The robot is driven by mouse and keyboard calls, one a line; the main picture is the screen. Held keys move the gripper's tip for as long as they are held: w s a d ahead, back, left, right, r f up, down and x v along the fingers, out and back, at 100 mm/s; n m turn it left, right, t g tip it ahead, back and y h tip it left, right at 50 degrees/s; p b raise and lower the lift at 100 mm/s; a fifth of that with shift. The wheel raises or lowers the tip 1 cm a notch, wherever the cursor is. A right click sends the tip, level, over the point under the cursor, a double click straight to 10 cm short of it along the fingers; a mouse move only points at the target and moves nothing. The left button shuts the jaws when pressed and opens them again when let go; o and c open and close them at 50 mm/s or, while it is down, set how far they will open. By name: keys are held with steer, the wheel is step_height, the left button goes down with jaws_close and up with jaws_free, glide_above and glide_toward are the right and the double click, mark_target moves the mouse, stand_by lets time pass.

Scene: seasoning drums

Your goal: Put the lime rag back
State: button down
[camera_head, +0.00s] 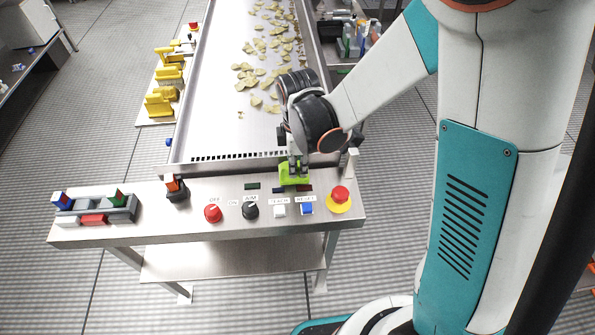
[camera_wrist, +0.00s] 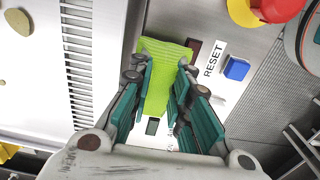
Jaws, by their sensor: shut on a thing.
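The lime rag (camera_head: 294,176) is at the back right of the steel control panel (camera_head: 130,229), just behind the white and blue buttons. My gripper (camera_head: 296,168) is above it, pointing down, with its fingers on it. In the wrist view the rag (camera_wrist: 162,65) lies between the two teal-padded fingers of my gripper (camera_wrist: 160,85), which are shut on it. The rag sticks out past the fingertips. Whether it touches the panel I cannot tell.
Chips lie on the conveyor (camera_head: 210,100) behind.

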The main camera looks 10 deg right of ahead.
mark_target(298, 164)
steer(key=shift+f, duration=0.7)
steer(key=shift+r, duration=0.1)
steer(key=c, duration=1.8)
jaws_free()
step_height(298, 164, up, 12)
steer(key=shift+p, duration=1.15)
